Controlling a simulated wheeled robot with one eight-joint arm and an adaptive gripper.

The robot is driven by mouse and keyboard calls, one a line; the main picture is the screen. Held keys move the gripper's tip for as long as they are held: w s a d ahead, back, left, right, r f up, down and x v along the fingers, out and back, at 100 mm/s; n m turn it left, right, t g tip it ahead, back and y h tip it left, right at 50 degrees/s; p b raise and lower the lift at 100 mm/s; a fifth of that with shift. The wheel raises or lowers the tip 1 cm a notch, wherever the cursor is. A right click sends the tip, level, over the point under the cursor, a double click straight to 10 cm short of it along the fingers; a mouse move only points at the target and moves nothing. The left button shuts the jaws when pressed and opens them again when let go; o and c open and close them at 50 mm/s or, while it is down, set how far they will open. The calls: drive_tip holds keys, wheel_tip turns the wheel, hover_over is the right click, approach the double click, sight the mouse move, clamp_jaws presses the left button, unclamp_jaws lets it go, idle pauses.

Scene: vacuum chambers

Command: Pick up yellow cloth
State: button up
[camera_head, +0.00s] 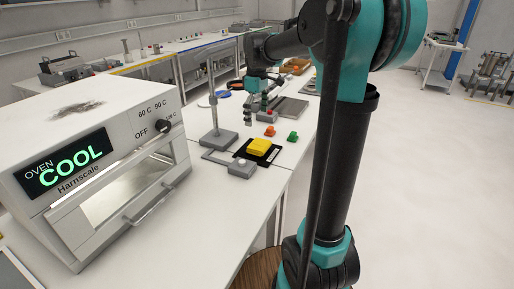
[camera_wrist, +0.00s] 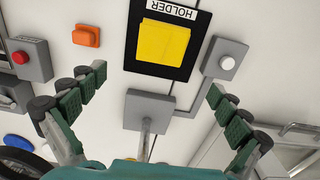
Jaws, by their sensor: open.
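The yellow cloth (camera_head: 258,146) is a folded, flat yellow square lying on a black holder mat (camera_head: 272,157) on the white table. In the wrist view the yellow cloth (camera_wrist: 163,41) lies near the top centre, with the black mat (camera_wrist: 131,52) and its "HOLDER" label around it. My gripper (camera_wrist: 156,82) is open and empty, its green finger pads spread wide left and right. The cloth is beyond the fingertips in that view, apart from them. In the head view my gripper (camera_head: 252,108) is above the table, behind the cloth.
A grey stand (camera_head: 219,139) with an upright pole is beside the mat; its base (camera_wrist: 150,108) shows between my fingers. A grey box with a white button (camera_wrist: 226,60) is close to the mat. Orange (camera_head: 270,131) and green (camera_head: 292,137) pieces lie nearby. An oven (camera_head: 100,160) stands at left.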

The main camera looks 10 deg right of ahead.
sight(257, 144)
wheel_tip(257, 144, down, 10)
drive_tip(key=shift+s+f, duration=0.15)
drive_tip(key=shift+f, duration=0.1)
drive_tip(key=c, duration=1.1)
drive_tip(key=shift+o, duration=0.2)
wheel_tip(257, 144, up, 20)
idle(0.3)
